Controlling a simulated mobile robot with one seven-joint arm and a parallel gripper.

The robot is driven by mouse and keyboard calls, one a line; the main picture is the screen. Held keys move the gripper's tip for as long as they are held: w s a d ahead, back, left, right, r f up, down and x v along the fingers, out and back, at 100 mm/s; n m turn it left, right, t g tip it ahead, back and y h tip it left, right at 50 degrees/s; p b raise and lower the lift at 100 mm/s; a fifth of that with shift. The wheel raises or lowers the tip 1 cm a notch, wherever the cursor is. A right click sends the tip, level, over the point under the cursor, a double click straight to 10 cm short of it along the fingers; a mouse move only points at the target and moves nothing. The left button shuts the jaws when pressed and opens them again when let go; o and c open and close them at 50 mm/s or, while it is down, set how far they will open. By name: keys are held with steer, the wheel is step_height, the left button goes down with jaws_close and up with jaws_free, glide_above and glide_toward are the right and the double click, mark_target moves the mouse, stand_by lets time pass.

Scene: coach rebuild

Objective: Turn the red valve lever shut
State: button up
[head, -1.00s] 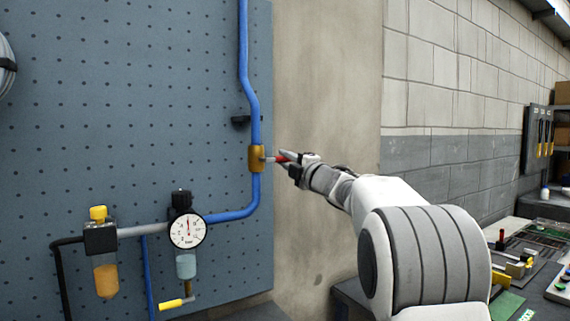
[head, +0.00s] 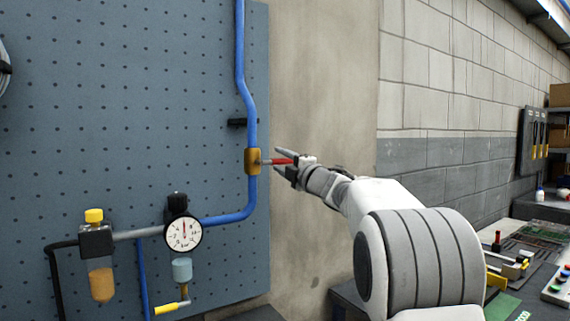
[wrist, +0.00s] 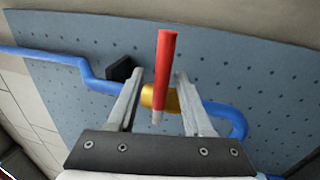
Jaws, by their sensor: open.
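The red valve lever (head: 280,161) sticks out to the right from a brass valve body (head: 252,161) on the vertical blue pipe. My gripper (head: 276,160) is open, with one finger above the lever and one below it. In the wrist view the red lever (wrist: 166,75) stands between the two spread fingers (wrist: 160,100), with a visible gap on each side. The brass valve (wrist: 154,96) shows behind it, partly hidden by the lever.
A pressure gauge (head: 183,233) and a yellow-capped filter bowl (head: 98,255) hang lower left on the pegboard (head: 120,120). A black clip (head: 237,123) sits beside the pipe above the valve. A cluttered workbench (head: 520,290) stands at the right.

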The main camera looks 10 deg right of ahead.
steer(key=b+v, duration=0.2)
steer(key=v, duration=1.5)
steer(key=shift+s, duration=0.2)
steer(key=shift+d, duration=0.1)
